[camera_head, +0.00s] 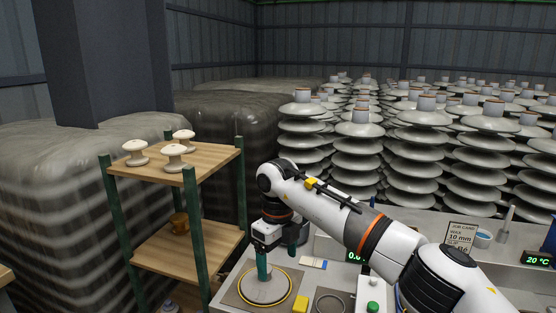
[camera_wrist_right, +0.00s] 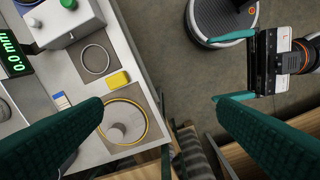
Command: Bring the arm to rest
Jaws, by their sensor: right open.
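My right arm reaches in from the right in the head view. Its gripper (camera_head: 277,264) hangs over the bench's left end with teal fingers pointing down. In the right wrist view its fingers (camera_wrist_right: 160,103) are wide apart with nothing between them.
A wooden shelf (camera_head: 160,258) with green posts, holding white spool-like pieces (camera_head: 135,152) on top, stands left of the bench. On the bench are an empty ring (camera_wrist_right: 95,59), a yellow block (camera_wrist_right: 118,78) and a green-button box (camera_wrist_right: 65,17). Insulator stacks (camera_head: 357,160) fill the back.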

